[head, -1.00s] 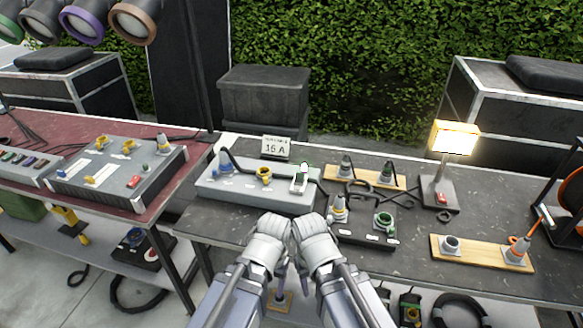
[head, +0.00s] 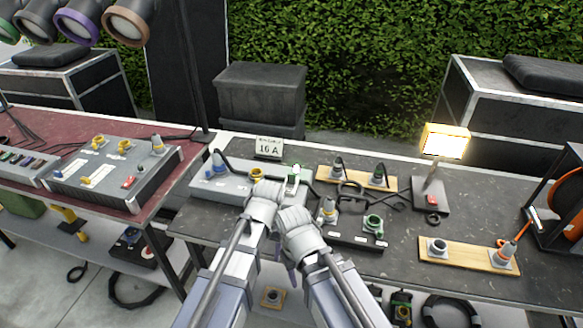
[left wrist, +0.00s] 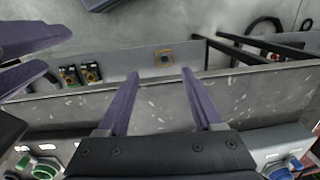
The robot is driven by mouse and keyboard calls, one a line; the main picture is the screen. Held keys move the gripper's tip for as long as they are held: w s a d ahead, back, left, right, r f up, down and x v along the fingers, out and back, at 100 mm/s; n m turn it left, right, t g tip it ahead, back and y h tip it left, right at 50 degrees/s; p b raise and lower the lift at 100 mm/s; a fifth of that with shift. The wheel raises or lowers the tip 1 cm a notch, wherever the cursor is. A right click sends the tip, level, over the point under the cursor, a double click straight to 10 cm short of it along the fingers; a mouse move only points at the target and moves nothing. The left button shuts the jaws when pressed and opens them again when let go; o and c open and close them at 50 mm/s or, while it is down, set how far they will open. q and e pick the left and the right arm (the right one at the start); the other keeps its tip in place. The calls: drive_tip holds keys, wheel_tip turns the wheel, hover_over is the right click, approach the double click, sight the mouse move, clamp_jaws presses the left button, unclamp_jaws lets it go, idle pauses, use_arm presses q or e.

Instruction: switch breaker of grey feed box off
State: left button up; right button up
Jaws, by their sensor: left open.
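A "16 A" sign (head: 269,148) stands behind the box. A black box (head: 350,238) with sockets is to the right, near cables. A lit lamp (head: 445,142) stands farther right. Another grey unit (head: 120,180) with a red switch is on the left table.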

use_arm(q)
wheel_tip(320, 180, up, 12)
drive_tip(key=h+p, duration=0.1)
drive_tip(key=p, duration=1)
hover_over(292, 175)
drive_tip(key=shift+w+f, duration=0.15)
wheel_tip(292, 175, down, 8)
drive_tip(key=b, duration=0.8)
clamp_jaws()
